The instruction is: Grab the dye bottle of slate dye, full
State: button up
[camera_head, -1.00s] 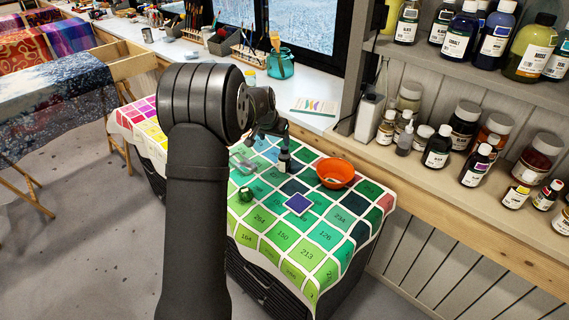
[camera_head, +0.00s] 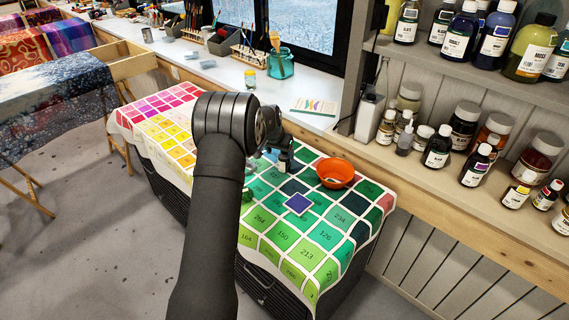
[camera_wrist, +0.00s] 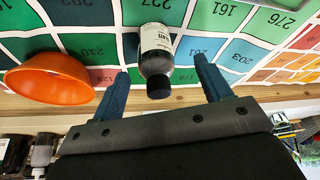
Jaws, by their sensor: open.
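The dye bottle (camera_wrist: 156,48) has a black cap, a dark body and a pale label in the wrist view. The label is only partly legible, with letters like the end of "slate". The bottle stands on the numbered colour-chart cloth (camera_wrist: 105,50). My gripper (camera_wrist: 160,64) is open, with one blue finger to each side of the bottle and visible gaps between. The fingers do not grip it. In the head view my arm covers part of this area, and the dark shape at its end does not show clearly.
An orange bowl (camera_head: 335,172) stands close to the right of the bottle; it also shows in the wrist view (camera_wrist: 50,78). A blue-purple square (camera_head: 298,204) lies on the cloth in front. Several dye bottles stand on the shelves at right. The cloth's front part is mostly clear.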

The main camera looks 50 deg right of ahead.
aim_at(284, 156)
jog(key=shift+s+d+x, duration=0.1)
jog(key=shift+d+x, duration=0.15)
jog(key=shift+x, duration=1.1)
jog(key=shift+s+d+x, duration=0.1)
jog(key=shift+d+x, duration=0.15)
jog(key=shift+x, duration=1.05)
jog(key=shift+r, duration=0.15)
jog(key=c, duration=1.1)
jog(key=shift+r, duration=0.15)
jog(key=shift+c, duration=0.2)
